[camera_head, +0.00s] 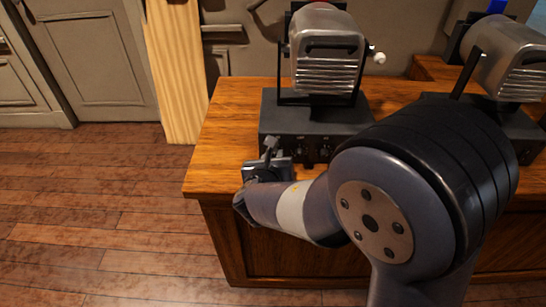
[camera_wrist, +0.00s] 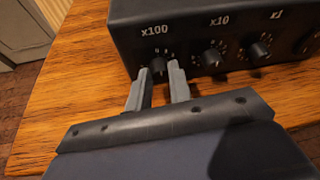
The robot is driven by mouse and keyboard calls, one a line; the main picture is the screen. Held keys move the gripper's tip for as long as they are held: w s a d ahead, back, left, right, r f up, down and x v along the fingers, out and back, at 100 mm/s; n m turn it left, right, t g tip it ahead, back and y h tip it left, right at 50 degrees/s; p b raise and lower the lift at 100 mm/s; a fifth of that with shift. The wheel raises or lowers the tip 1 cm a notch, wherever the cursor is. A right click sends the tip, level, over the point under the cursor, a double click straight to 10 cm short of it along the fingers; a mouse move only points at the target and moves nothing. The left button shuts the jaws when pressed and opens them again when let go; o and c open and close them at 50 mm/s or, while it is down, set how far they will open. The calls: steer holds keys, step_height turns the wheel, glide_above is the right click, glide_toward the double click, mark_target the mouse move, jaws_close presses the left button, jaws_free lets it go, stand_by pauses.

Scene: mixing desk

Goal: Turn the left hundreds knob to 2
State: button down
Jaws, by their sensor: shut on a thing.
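The left device is a black box (camera_head: 290,125) with a metal-housed unit on top, standing on the wooden desk. In the wrist view its front panel (camera_wrist: 190,35) carries knobs labelled x100, x10 and x1. The hundreds knob (camera_wrist: 157,64) is under the x100 label, partly hidden by my fingers. My gripper (camera_wrist: 160,75) is shut on this knob, one finger on each side. The knob's pointer setting and most of its digits are hidden or too small to read. In the head view my gripper (camera_head: 270,152) is at the panel's left end.
The x10 knob (camera_wrist: 212,57) is close to the right of my fingers, with the x1 knob (camera_wrist: 261,49) beyond it. A second, similar device (camera_head: 512,60) stands at the right. The wooden desk (camera_head: 225,150) has bare room left of the box.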

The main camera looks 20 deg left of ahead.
steer(key=shift+f+b, duration=0.1)
steer(key=shift+b, duration=0.35)
steer(key=m+b, duration=0.1)
steer(key=b, duration=0.1)
steer(key=y+b, duration=0.1)
steer(key=b, duration=0.1)
steer(key=shift+w+d+f+m, duration=0.1)
steer(key=shift+d+f+m, duration=0.1)
steer(key=shift+m, duration=0.2)
steer(key=m+y+b, duration=0.2)
steer(key=b, duration=0.4)
steer(key=shift+d+f+g, duration=0.1)
steer(key=shift+d+g, duration=0.05)
steer(key=shift+g, duration=0.25)
steer(key=m+y+b, duration=0.2)
steer(key=m+b, duration=0.1)
steer(key=b, duration=0.3)
steer(key=shift+d, duration=0.2)
steer(key=shift+m+y+b, duration=0.3)
steer(key=shift+m+b, duration=0.2)
steer(key=shift+b, duration=0.4)
steer(key=shift+r, duration=0.25)
steer(key=c, duration=1.3)
jaws_free()
